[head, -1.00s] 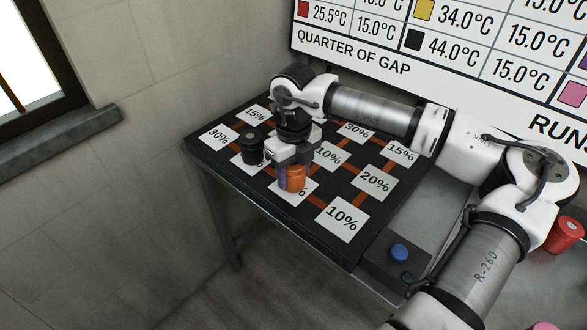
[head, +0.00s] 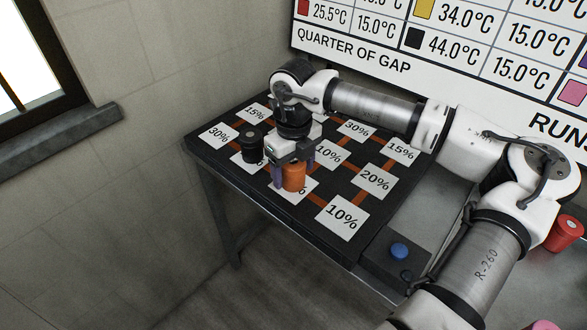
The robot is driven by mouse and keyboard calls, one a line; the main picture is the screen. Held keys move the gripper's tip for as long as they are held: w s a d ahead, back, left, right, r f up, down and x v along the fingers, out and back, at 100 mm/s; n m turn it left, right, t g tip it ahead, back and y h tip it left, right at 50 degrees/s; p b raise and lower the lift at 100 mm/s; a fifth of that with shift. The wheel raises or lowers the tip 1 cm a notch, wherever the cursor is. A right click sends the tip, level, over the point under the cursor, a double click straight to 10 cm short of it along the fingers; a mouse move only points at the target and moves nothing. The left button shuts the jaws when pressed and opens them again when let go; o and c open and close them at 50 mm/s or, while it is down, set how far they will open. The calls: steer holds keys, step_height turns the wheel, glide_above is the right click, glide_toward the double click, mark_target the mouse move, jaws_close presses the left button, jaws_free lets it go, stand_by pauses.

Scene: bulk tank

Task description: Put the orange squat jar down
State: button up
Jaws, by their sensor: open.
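The orange squat jar (head: 294,178) stands upright on a white percentage card (head: 304,192) near the front edge of the black board. The card's number is mostly hidden by the jar. My gripper (head: 292,177) points down at the jar from above, its purple-grey fingers apart on either side of it. The left finger shows a gap from the jar. The top of the jar is partly hidden under the gripper body.
A black jar (head: 251,146) stands on a card just left of my gripper. The board (head: 334,178) carries several other percentage cards joined by orange lines. A blue button (head: 398,251) lies at the right front. A red jar (head: 565,233) stands far right. A wall chart (head: 450,45) is behind.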

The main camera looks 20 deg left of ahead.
mark_target(294, 162)
step_height(294, 162, up, 12)
steer(key=shift+f+b, duration=0.25)
steer(key=shift+b, duration=0.35)
steer(key=shift+c, duration=0.4)
stand_by(1.5)
